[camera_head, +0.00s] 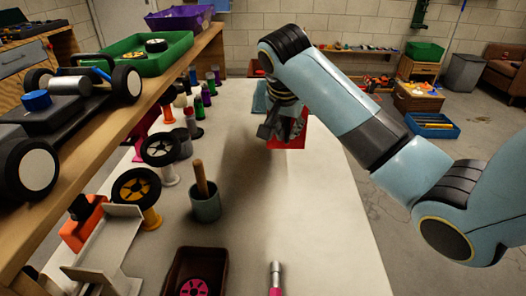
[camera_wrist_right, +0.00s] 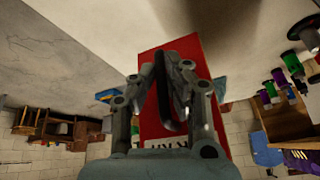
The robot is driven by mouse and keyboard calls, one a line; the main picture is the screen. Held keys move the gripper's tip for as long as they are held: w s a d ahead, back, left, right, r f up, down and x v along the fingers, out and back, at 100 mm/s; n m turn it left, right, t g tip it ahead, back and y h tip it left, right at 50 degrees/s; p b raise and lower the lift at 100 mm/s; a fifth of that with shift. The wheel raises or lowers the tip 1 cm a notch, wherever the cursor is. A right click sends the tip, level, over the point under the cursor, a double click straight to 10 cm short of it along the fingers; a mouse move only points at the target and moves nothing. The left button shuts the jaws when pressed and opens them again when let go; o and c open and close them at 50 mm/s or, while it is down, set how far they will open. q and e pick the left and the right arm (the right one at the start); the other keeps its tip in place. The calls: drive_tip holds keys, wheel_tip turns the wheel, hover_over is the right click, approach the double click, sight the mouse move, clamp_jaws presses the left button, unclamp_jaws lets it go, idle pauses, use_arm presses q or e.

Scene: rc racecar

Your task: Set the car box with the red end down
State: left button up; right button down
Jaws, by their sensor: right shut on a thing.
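My right gripper (camera_head: 284,124) is over the far part of the white table, shut on the car box. The box's red part (camera_head: 297,138) shows behind and below the fingers, low near the tabletop; I cannot tell whether it touches. In the right wrist view the box shows a broad red face (camera_wrist_right: 192,48) beyond the gripper (camera_wrist_right: 172,112), with a pale strip of dark lettering near the bottom. Small blue parts show at both sides. The fingers and wrist hide much of the box, so its tilt is hard to judge. My left gripper is not in view.
The white table (camera_head: 310,240) is clear right of centre. A grey cup (camera_head: 205,207) with a wooden handle, wheels on coloured stands (camera_head: 137,187) and a dark tray (camera_head: 190,262) stand left and near. A wooden shelf (camera_head: 130,118) with a model car (camera_head: 75,103) runs along the left.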

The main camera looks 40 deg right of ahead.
drive_tip(key=w+a+f, duration=0.1)
drive_tip(key=w+f, duration=0.1)
drive_tip(key=w+a+f+b, duration=0.1)
drive_tip(key=w+f, duration=0.1)
drive_tip(key=f, duration=0.1)
drive_tip(key=w+a+f, duration=0.1)
drive_tip(key=w+f, duration=0.1)
drive_tip(key=f, duration=0.1)
drive_tip(key=shift+w+f, duration=0.15)
drive_tip(key=c, duration=1.4)
unclamp_jaws()
